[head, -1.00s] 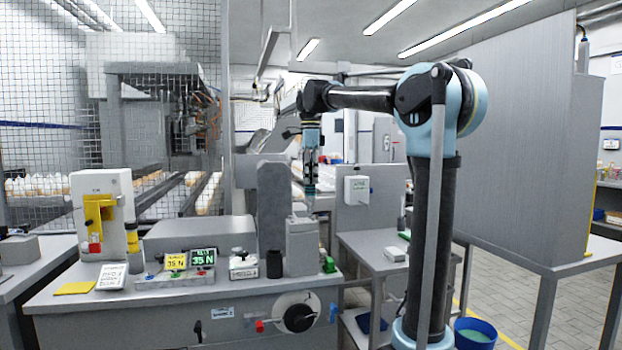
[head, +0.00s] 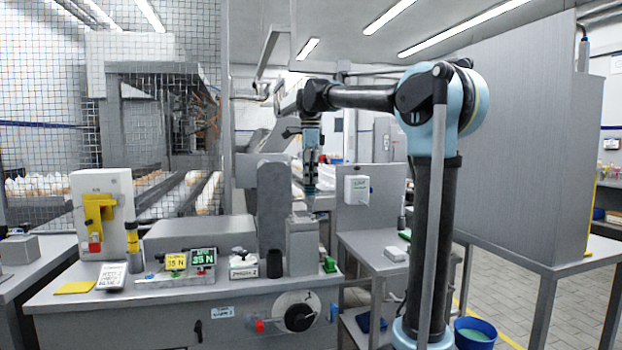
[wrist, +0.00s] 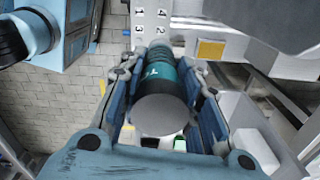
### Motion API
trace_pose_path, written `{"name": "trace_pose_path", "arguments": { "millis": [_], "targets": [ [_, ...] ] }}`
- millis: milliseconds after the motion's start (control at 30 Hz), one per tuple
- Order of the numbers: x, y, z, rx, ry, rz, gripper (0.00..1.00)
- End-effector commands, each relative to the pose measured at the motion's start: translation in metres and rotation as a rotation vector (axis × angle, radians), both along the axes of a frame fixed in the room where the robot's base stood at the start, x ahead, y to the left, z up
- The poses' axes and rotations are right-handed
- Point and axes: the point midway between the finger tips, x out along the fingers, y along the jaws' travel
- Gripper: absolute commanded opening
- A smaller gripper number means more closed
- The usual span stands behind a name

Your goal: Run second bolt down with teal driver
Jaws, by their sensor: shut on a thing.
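My gripper (head: 311,172) hangs downward above the grey block (head: 302,247) at the right end of the bench. It is shut on the teal driver (head: 310,190), whose lower end is close over the block's top. In the wrist view the driver (wrist: 160,85) shows its round grey end, with a black and teal body between the two blue-grey fingers. I cannot make out the bolts, and the driver's tip is hidden. Whether it touches a bolt cannot be told.
A tall grey post (head: 272,205) stands just left of the gripper. A side table (head: 370,250) is at right. A wire mesh guard (head: 50,120) is at back left.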

Motion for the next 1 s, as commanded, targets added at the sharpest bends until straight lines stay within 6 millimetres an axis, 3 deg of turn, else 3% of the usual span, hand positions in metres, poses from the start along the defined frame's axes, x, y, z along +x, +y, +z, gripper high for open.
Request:
{"name": "trace_pose_path", "arguments": {
  "millis": [1000],
  "targets": [
    [-0.0001, 0.0002, -0.0087, 0.0, 0.0, 0.0, 0.02]
  ]
}}
